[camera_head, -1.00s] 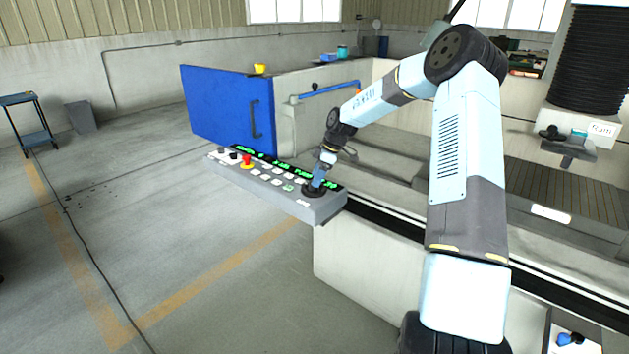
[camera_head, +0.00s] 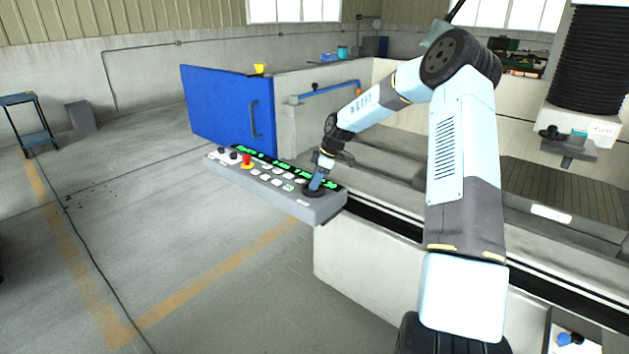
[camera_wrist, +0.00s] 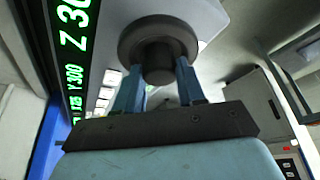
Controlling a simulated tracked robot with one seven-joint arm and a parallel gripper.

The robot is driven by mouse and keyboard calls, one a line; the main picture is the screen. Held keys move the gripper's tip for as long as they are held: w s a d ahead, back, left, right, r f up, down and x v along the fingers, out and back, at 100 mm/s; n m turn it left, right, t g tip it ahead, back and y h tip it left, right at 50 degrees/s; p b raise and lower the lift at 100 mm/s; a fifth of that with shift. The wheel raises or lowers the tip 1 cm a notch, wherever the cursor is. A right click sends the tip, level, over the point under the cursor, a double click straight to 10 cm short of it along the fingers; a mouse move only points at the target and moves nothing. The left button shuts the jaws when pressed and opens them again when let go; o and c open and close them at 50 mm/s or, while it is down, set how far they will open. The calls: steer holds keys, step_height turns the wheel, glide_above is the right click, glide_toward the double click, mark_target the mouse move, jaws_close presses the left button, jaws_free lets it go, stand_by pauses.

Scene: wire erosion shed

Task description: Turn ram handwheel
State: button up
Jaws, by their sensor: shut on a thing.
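The ram handwheel (camera_wrist: 132,42) is a dark round disc with a hub on the face of the grey control panel (camera_head: 304,208). It shows close up in the wrist view, and in the head view it is a small dark disc (camera_head: 313,193) at the panel's right end. My gripper (camera_wrist: 160,80) has its two blue fingers on either side of the hub and is shut on it. In the head view my gripper (camera_head: 318,181) reaches down onto the wheel and partly hides it. A green readout (camera_wrist: 75,50) with Z and Y figures is beside the wheel.
A red stop button (camera_head: 247,160) and several white keys lie along the panel, left of the wheel. A blue door (camera_head: 222,108) stands open behind the panel. The machine bed (camera_head: 565,192) lies to the right. The floor at front left is clear.

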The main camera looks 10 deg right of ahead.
steer(key=shift+c, duration=0.8)
steer(key=shift+a, duration=0.2)
steer(key=shift+c, duration=0.3)
steer(key=shift+d, duration=0.1)
